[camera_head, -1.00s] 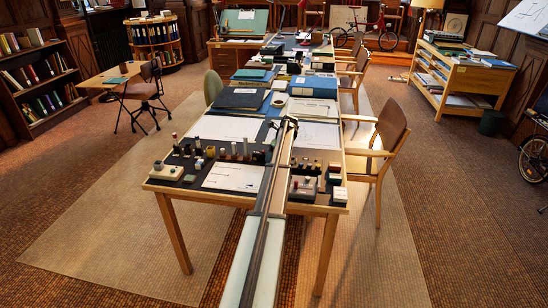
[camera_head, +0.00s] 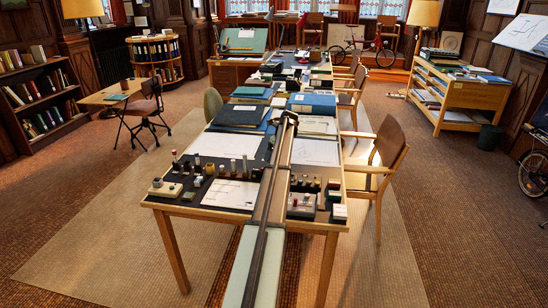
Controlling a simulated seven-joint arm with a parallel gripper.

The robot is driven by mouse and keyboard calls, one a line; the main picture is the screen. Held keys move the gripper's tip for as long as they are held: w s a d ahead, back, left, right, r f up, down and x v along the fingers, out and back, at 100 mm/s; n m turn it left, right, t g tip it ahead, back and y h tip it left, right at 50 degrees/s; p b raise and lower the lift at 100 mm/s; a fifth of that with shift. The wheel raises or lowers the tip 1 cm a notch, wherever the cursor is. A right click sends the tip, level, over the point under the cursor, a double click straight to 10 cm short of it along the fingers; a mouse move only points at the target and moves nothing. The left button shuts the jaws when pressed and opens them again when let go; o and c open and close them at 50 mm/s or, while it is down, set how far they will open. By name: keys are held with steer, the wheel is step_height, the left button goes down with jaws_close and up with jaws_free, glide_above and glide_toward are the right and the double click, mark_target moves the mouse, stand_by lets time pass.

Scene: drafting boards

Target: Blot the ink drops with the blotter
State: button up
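My arm reaches from the bottom middle over the long desk (camera_head: 190,209), and my gripper (camera_head: 290,119) is at its far end, small and dark. I cannot tell whether its fingers are open or shut, or whether it holds anything. A white sheet (camera_head: 231,195) with faint marks lies on the dark mat at the desk's near side. Ink drops cannot be made out on it. A pale block with a red-topped knob (camera_head: 165,188) stands at the near left corner. I cannot tell which small object is the blotter.
Several small bottles and blocks (camera_head: 208,169) stand behind the near sheet. More small items (camera_head: 301,205) stand right of my arm. Dark folders (camera_head: 240,115) and a blue box (camera_head: 312,103) lie farther back. A wooden chair (camera_head: 390,150) stands close at the right.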

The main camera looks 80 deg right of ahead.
steer(key=o, duration=0.5)
steer(key=c, duration=0.4)
steer(key=shift+w, duration=0.4)
steer(key=w+a+f+n, duration=0.1)
steer(key=w+a, duration=0.1)
steer(key=a, duration=0.4)
steer(key=w+a+f+n+y, duration=0.1)
steer(key=a+n, duration=0.1)
steer(key=a, duration=0.5)
steer(key=w+a+f+n, duration=0.1)
steer(key=w+a+n, duration=0.1)
steer(key=a, duration=0.4)
steer(key=shift+w+a+f+t+y, duration=0.3)
steer(key=shift+w+a+f+y, duration=0.05)
steer(key=shift+a+y, duration=0.05)
steer(key=shift+a+n+y, duration=0.5)
steer(key=shift+a+n, duration=0.05)
steer(key=shift+n, duration=0.55)
steer(key=shift+a+n+y, duration=0.25)
steer(key=shift+n+y, duration=0.05)
steer(key=shift+n, duration=0.6)
